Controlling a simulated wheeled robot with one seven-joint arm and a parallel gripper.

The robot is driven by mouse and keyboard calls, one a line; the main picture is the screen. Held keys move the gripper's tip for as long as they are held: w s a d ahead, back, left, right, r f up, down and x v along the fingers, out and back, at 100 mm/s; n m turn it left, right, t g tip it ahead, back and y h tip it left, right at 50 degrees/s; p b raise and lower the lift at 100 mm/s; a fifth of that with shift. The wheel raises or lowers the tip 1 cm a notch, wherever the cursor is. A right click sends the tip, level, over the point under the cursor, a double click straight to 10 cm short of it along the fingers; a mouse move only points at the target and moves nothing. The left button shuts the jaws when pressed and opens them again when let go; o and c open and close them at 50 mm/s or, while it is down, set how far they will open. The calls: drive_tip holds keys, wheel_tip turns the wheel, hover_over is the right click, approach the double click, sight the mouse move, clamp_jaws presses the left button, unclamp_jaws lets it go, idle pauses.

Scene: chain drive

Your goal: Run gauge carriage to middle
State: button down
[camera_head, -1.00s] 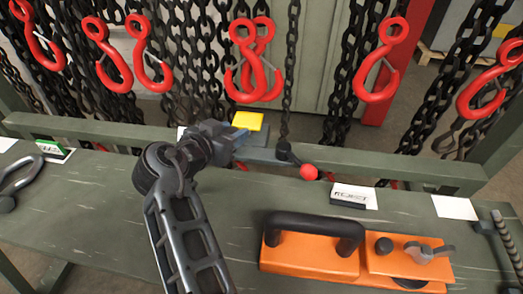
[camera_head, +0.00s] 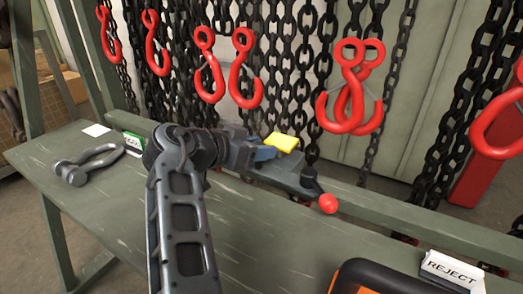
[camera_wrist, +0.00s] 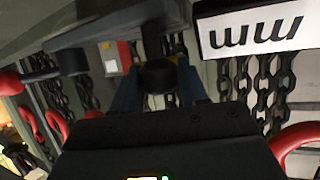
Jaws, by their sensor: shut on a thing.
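The gauge carriage (camera_head: 290,181) is a grey block on the green rail behind the bench, with a yellow top piece (camera_head: 282,142) and a lever ending in a red knob (camera_head: 328,203). My gripper (camera_head: 262,154) is at its left side. In the wrist view, my gripper's blue fingers (camera_wrist: 160,88) are shut on a dark round knob (camera_wrist: 158,76), which seems to belong to the carriage. A white plate marked "mm" (camera_wrist: 258,32) shows at upper right there. The knob's base is hidden in the head view.
Black chains with red hooks (camera_head: 352,88) hang behind the rail. The bench's middle is clear.

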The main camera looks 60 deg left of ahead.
drive_tip(key=c, duration=1)
unclamp_jaws()
drive_tip(key=shift+o, duration=0.2)
drive_tip(key=p+v, duration=0.1)
drive_tip(key=v, duration=0.7)
drive_tip(key=shift+f, duration=0.15)
